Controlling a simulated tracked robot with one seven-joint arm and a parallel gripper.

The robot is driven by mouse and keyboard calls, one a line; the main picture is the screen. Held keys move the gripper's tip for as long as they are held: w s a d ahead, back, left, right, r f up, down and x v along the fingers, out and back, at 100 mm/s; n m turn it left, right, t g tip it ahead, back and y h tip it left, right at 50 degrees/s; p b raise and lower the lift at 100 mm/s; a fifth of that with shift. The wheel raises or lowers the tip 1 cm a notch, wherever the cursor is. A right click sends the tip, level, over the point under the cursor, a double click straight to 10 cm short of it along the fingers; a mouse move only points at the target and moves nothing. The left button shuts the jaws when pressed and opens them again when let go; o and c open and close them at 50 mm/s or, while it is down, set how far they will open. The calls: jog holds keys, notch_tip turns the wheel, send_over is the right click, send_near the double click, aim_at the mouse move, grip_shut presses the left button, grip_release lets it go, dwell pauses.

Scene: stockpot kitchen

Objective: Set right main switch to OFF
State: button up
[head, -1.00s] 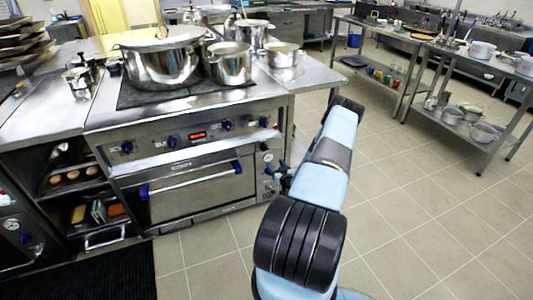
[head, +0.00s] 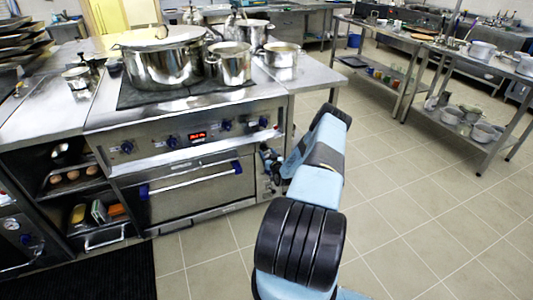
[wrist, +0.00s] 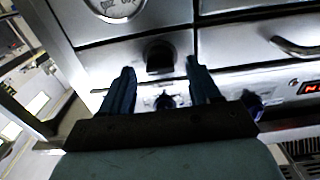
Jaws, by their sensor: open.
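My gripper (head: 269,158) is open in front of the narrow panel at the right end of the stove (head: 200,130). It also shows in the wrist view (wrist: 161,75), with its two dark blue fingers apart and nothing held. A dark knob (wrist: 165,101) on a pale marked plate lies between the fingers in that picture. A black blocky knob (wrist: 160,57) shows beyond it. I cannot tell which of the two is the main switch, nor read its setting. In the head view my gripper covers much of this panel.
A round gauge (wrist: 116,8) is on the same panel. The oven handle (head: 190,178) and a red display (head: 197,135) are to the left. Pots (head: 165,62) stand on the stove top. The tiled floor (head: 410,215) to the right is clear.

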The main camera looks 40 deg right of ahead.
jog(key=shift+x, duration=0.8)
jog(key=c, duration=1)
